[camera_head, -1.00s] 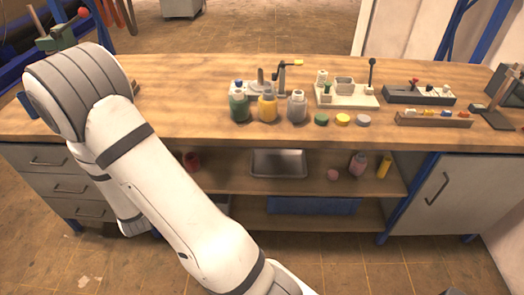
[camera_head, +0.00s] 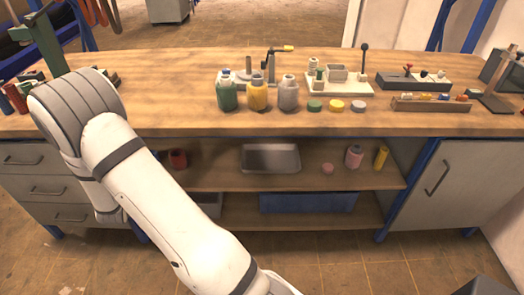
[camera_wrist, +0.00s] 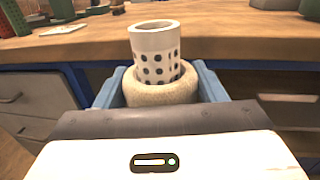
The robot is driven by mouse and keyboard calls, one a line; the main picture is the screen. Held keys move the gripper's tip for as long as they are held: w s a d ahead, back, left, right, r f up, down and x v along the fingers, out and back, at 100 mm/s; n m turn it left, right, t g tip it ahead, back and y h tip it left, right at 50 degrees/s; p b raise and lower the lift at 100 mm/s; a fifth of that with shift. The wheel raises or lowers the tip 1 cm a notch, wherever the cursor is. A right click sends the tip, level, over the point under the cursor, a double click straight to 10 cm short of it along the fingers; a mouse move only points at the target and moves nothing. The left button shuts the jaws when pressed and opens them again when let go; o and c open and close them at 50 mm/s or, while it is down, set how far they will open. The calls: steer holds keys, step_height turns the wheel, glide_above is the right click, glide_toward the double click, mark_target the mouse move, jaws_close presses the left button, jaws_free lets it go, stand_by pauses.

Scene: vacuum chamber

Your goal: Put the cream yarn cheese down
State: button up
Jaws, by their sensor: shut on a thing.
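The cream yarn cheese (camera_wrist: 140,92) shows in the wrist view, wound around a white perforated tube (camera_wrist: 152,40) that stands up out of it. My gripper (camera_wrist: 158,92) is shut on the yarn cheese, with a blue finger on each side of it. The yarn cheese is held in front of the workbench edge, near the drawers. My gripper and the yarn cheese are out of the head view; only my white arm shows there.
The wooden workbench (camera_head: 180,75) carries green, yellow and grey bottles (camera_head: 257,97), small fixtures and coloured lids at centre and right. Its left-middle top is clear. Shelves below hold a metal tray (camera_head: 271,158) and a blue bin (camera_head: 308,201). A green stand (camera_head: 45,45) is at back left.

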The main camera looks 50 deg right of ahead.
steer(key=w+d+f+m+g+h+b, duration=0.1)
steer(key=d+f+m+g+h+b, duration=0.25)
steer(key=d+f+g+b, duration=0.6)
steer(key=w+d+f+m+g+h+b, duration=0.1)
steer(key=d+f+m+g+h+b, duration=0.15)
steer(key=d+f+m+b, duration=0.75)
steer(key=shift+w+d+f+n+b, duration=0.4)
steer(key=shift+d+f+n+b, duration=0.6)
steer(key=shift+d, duration=1.25)
steer(key=shift+w+d+f+n+b, duration=0.55)
steer(key=shift+d+f, duration=0.85)
steer(key=shift+d, duration=0.9)
steer(key=shift+w+d+f+n+b, duration=0.25)
steer(key=shift+d+f+n+b, duration=0.6)
steer(key=shift+d, duration=1.4)
steer(key=shift+f, duration=0.4)
steer(key=shift+f, duration=0.15)
steer(key=o, duration=1.1)
